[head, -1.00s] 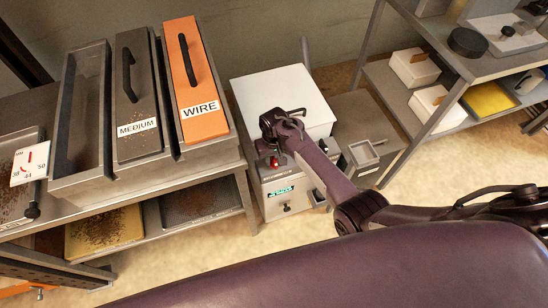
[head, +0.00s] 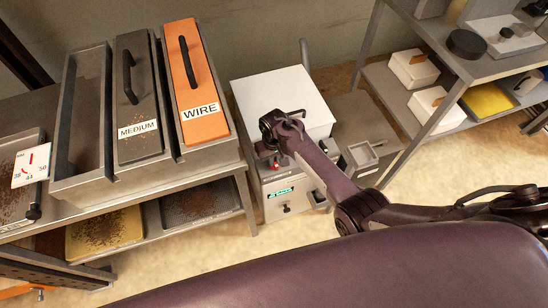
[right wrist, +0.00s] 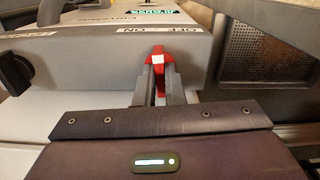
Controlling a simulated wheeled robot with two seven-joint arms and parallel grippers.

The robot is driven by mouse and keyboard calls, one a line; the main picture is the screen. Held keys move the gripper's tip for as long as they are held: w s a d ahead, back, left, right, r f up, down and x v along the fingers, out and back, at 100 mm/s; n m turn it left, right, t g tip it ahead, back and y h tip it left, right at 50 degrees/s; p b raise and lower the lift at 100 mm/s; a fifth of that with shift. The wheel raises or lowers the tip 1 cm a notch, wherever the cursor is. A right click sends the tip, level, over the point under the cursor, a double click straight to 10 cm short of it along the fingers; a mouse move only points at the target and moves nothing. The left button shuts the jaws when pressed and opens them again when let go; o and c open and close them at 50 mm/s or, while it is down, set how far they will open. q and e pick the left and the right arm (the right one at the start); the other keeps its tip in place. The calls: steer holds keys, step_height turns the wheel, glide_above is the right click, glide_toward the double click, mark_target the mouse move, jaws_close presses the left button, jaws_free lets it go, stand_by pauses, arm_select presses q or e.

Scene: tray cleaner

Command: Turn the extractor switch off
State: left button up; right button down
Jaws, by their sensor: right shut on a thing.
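The extractor (head: 283,96) is a box with a white top and a grey front, standing on the floor in the middle of the head view. Its front carries a small green label (head: 280,192) and a red switch (head: 277,166). In the right wrist view the red switch (right wrist: 157,57) shows between the fingers, below upside-down OFF and ON lettering. My right gripper (right wrist: 156,82) is shut on the switch. In the head view my right gripper (head: 270,156) is at the extractor's front upper edge. The switch's exact tilt is hard to tell. My left gripper is not in view.
A shelf on the left holds grey bins, a dark MEDIUM lid (head: 137,100) and an orange WIRE lid (head: 195,85). A black knob (right wrist: 15,72) sits beside the switch in the wrist view. A rack (head: 440,110) stands at the right.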

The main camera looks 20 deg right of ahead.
steer(key=n+p, duration=0.1)
steer(key=n, duration=0.2)
steer(key=shift+r, duration=0.1)
steer(key=n+p, duration=0.1)
steer(key=n, duration=0.3)
steer(key=shift+d+n, duration=0.1)
steer(key=shift+n, duration=0.3)
steer(key=n, duration=0.4)
steer(key=n+b, duration=0.1)
steer(key=n, duration=0.4)
stand_by(0.3)
steer(key=c, duration=1.5)
jaws_free()
